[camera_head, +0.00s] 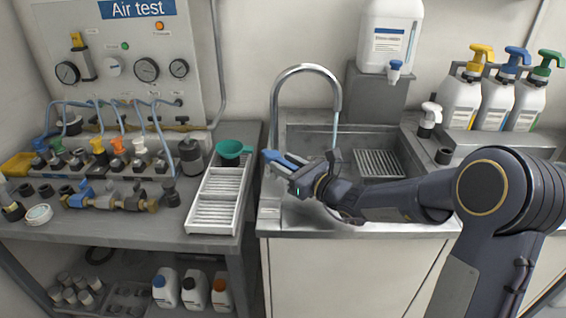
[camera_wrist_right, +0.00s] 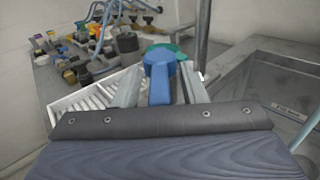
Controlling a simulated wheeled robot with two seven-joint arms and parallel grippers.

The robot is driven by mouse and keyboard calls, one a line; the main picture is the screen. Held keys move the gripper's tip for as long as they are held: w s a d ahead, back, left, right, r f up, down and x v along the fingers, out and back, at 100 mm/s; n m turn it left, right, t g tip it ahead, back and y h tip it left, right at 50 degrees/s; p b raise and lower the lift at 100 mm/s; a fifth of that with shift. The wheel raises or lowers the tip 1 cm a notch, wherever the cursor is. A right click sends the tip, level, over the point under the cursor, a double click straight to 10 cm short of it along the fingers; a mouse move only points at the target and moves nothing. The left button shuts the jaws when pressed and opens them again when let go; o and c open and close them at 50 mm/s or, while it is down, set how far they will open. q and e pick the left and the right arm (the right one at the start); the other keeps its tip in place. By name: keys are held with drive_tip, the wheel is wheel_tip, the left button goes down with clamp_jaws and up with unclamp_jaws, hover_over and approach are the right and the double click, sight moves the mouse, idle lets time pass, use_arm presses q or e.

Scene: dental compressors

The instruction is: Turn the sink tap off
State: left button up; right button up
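The sink tap is a tall curved metal spout (camera_head: 308,69) at the sink's left side. A pale blue stream of water (camera_head: 335,132) runs from its end into the sink. The tap's blue lever (camera_head: 269,156) points to the left near the spout's base; in the right wrist view the blue lever (camera_wrist_right: 160,72) stands between my fingers. My right gripper (camera_head: 286,166) is at the lever, one finger on each side. Its fingers look apart, with small gaps beside the lever; contact cannot be told. My left gripper is out of view.
The metal sink (camera_head: 300,143) holds a grating (camera_head: 379,163). Left of it a bench carries a white slatted tray (camera_head: 216,205), a green funnel (camera_head: 231,149) and several valves and hoses. A white canister (camera_head: 390,35) stands behind the sink; pump bottles (camera_head: 497,100) stand at right.

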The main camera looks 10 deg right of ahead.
drive_tip(key=shift+w+a, duration=0.3)
drive_tip(key=shift+w, duration=0.15)
drive_tip(key=shift+c, duration=0.2)
clamp_jaws()
drive_tip(key=shift+d, duration=0.1)
